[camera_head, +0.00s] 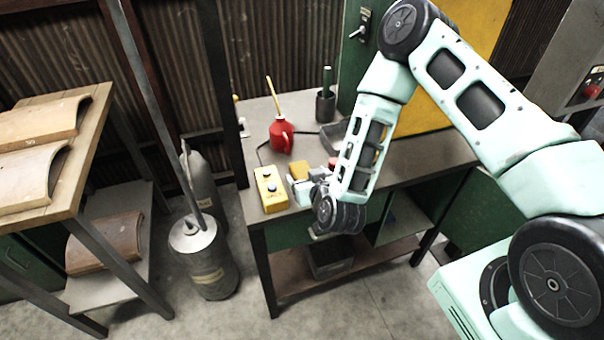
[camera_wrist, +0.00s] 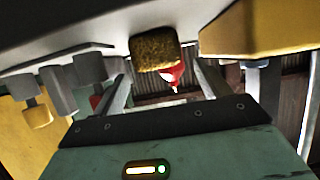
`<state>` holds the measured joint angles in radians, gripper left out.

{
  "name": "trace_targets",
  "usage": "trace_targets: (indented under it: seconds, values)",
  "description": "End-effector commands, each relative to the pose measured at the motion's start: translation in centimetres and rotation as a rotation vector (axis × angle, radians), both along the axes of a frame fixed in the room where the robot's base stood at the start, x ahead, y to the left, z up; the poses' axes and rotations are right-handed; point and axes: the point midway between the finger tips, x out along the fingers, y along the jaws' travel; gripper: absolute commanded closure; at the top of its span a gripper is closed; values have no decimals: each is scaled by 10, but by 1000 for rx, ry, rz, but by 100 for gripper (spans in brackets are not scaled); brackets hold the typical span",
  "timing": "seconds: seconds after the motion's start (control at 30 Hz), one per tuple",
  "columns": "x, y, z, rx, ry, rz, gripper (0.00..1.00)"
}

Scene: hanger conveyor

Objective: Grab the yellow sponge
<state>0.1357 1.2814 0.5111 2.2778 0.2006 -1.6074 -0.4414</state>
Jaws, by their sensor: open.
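The yellow sponge (camera_head: 299,170) is a small block on the workbench (camera_head: 401,155), just beyond my gripper (camera_head: 302,188) in the head view. In the wrist view, which looks upside down, the sponge (camera_wrist: 155,52) has a rough, brownish-yellow face. It lies ahead of my open gripper (camera_wrist: 163,72), roughly centred between the two fingers. The fingers are apart and nothing is clamped between them. I cannot tell how far their tips reach along the sponge's sides.
A red oil can (camera_head: 281,134) stands behind. A grey tray (camera_head: 334,134) and a dark cup (camera_head: 325,105) are at the back. Bare bench lies right of my forearm.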

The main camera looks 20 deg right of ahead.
Motion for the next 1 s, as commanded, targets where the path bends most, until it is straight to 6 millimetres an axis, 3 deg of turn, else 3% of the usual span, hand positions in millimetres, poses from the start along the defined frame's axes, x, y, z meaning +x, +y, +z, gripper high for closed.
trace_targets:
  seconds: [0.43,0.73,0.77,0.9,1.0]
  values:
    - [46,1,-18,0,0,0,25]
    - [50,1,-21,0,0,2,25]
    - [50,1,-21,0,0,2,30]
    - [50,1,-21,0,0,2,69]
    - [50,1,-21,0,0,2,76]
